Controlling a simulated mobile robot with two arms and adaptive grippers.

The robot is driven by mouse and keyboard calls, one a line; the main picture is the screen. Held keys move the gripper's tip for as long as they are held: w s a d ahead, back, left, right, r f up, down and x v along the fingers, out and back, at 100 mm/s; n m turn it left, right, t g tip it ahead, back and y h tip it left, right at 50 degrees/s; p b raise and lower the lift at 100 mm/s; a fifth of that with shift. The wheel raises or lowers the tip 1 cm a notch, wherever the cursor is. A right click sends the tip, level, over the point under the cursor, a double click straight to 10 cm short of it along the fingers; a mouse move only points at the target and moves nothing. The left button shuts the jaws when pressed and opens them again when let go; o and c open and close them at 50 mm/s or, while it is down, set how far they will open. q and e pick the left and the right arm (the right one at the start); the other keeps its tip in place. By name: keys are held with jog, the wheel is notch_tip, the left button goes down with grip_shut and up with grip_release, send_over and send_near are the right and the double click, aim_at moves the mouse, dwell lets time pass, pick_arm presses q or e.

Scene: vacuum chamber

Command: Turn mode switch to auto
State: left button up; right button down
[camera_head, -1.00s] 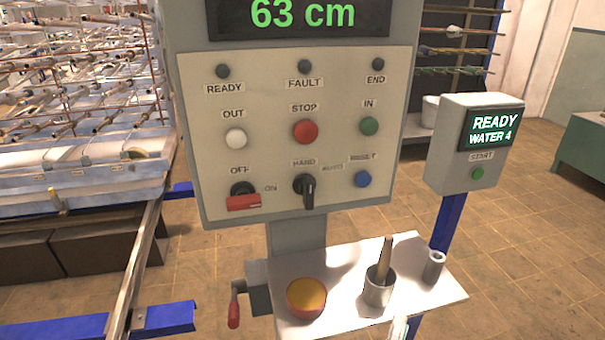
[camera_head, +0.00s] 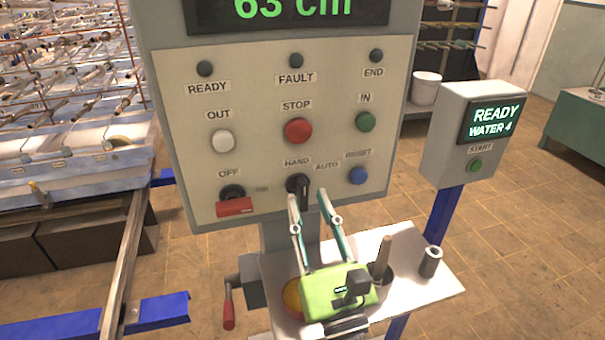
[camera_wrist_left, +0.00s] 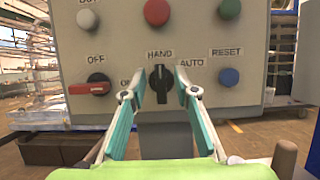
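The mode switch (camera_head: 299,187) is a black rotary knob on the control panel, between the HAND and AUTO labels. Its handle points roughly straight up and down, with HAND right above it. It also shows in the left wrist view (camera_wrist_left: 161,82). The AUTO label (camera_head: 327,165) is to the upper right of the knob. My left gripper (camera_head: 307,195) is green, with its fingers open and pointing up at the switch. In the left wrist view the knob appears between the two fingertips (camera_wrist_left: 154,84); I cannot tell whether they touch it. My right gripper is not in view.
The red OFF/ON switch (camera_head: 234,205) is left of the knob, and the blue RESET button (camera_head: 358,176) is right of it. Below, a white shelf (camera_head: 440,285) holds a cup with a wooden handle and a grey cylinder (camera_head: 430,262). A READY box (camera_head: 450,150) stands at right.

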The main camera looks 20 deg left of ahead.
aim_at(305, 192)
pick_arm(q)
jog(key=p+x, duration=0.1)
jog(key=x, duration=0.3)
jog(key=shift+w+a+r, duration=0.15)
jog(key=shift+w+a, duration=0.05)
jog(key=shift+w, duration=0.1)
grip_shut()
